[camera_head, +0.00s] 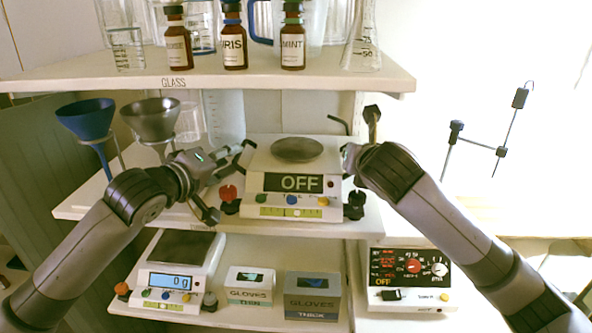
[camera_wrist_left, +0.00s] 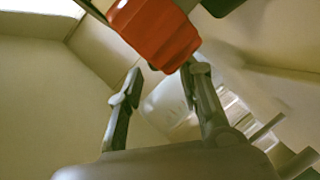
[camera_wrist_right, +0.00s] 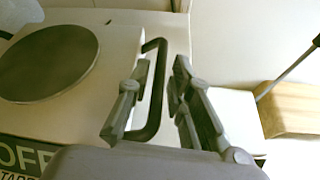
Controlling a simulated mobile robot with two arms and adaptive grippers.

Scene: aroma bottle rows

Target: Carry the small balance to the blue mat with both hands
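A white balance (camera_head: 255,183) with a round grey pan, an OFF display and colored buttons stands on the middle shelf. Another balance (camera_head: 168,278), with a square pan and a lit 0 g display, stands on the shelf below. My left gripper (camera_head: 228,181) is open at the upper balance's left side; its fingers (camera_wrist_left: 163,88) are apart, with a red knob (camera_wrist_left: 155,35) ahead. My right gripper is at that balance's right side. In the right wrist view its fingers (camera_wrist_right: 161,65) are apart on either side of the black side handle (camera_wrist_right: 158,85). No blue mat shows.
Blue and grey funnels (camera_head: 87,120) stand left of my left gripper. The upper shelf (camera_head: 210,82) with bottles and glassware overhangs the balance. Glove boxes (camera_head: 312,296) sit below, and a red-dialed device (camera_head: 410,278) stands at lower right. A wooden surface (camera_head: 500,215) lies right.

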